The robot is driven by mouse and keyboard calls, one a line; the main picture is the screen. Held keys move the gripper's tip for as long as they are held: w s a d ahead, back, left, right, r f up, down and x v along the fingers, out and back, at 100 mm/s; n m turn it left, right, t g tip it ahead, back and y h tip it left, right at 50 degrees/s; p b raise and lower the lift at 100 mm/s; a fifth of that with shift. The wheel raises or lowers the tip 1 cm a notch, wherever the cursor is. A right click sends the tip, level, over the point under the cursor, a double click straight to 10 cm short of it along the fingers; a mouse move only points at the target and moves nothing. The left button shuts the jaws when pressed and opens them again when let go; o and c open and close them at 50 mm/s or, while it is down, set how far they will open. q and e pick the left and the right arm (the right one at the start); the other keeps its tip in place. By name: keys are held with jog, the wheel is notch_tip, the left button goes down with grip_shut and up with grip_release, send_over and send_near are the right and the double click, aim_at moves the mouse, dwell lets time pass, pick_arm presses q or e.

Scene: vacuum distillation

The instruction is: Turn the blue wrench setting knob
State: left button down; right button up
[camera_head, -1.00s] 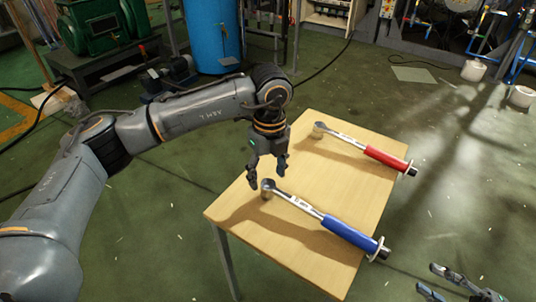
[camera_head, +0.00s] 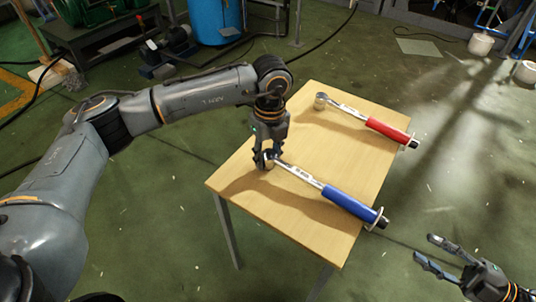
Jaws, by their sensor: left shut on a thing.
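The blue wrench (camera_head: 348,204) lies on the wooden table with its ratchet head toward the back left and its blue handle toward the front right. A dark end piece with a pale ring (camera_head: 379,219) sits at the handle's end, near the table's right edge. My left gripper (camera_head: 265,164) points down over the wrench head and is shut on it; its fingers partly hide the head. My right gripper (camera_head: 425,250) is at the lower right, off the table, with its fingers apart and empty.
A red wrench (camera_head: 385,129) lies further back on the table, roughly parallel to the blue one. The wooden table (camera_head: 240,190) is otherwise bare. A blue barrel (camera_head: 215,20) and dark machinery (camera_head: 95,35) stand on the floor behind.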

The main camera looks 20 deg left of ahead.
aim_at(382, 222)
pick_arm(q)
jog(key=c, duration=1.6)
grip_release()
grip_shut()
pick_arm(e)
jog(key=shift+o, duration=0.9)
jog(key=w+a+r+m+h, duration=0.1)
jog(key=w+a+m, duration=0.1)
jog(key=a+m, duration=0.7)
jog(key=m, duration=0.2)
jog(key=shift+w+m, duration=0.3)
jog(key=shift+w, duration=0.1)
jog(key=shift+c, duration=0.2)
grip_shut()
